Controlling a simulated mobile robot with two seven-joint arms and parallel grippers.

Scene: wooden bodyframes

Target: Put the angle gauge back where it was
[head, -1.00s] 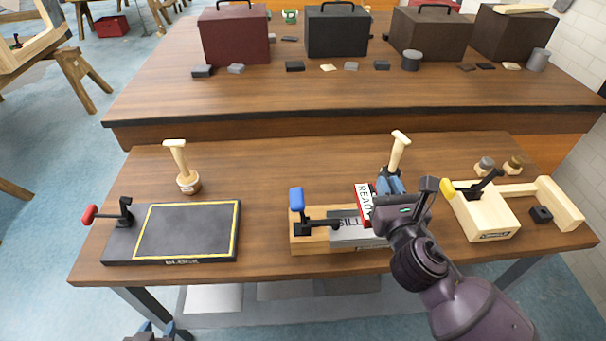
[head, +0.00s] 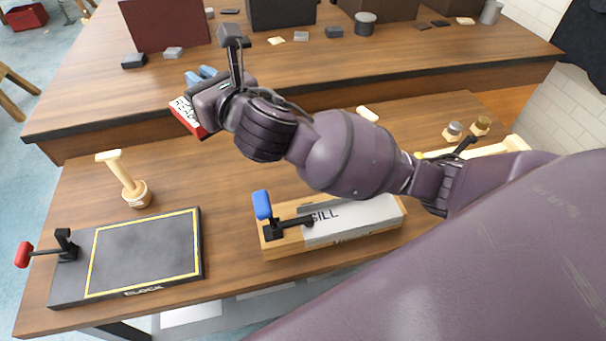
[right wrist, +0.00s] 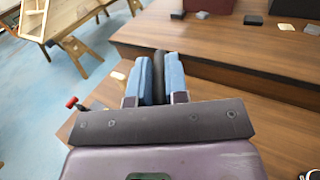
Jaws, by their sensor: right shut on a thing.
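My right gripper (head: 202,76) is held out over the gap between the near and far benches, at the upper left of the head view. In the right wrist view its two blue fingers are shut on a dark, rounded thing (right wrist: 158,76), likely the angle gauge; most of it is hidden. A red-and-white lettered piece (head: 187,114) shows at the gripper in the head view. I cannot tell whether it belongs to the held thing. My left gripper is not in view.
The near bench carries a black plate with a yellow outline (head: 145,254), a wooden-handled stamp (head: 130,185) and a wooden block with a grey "SILL" piece (head: 352,218). The far bench holds dark cases (head: 166,24) and small blocks (head: 173,53). My right arm hides the near bench's right side.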

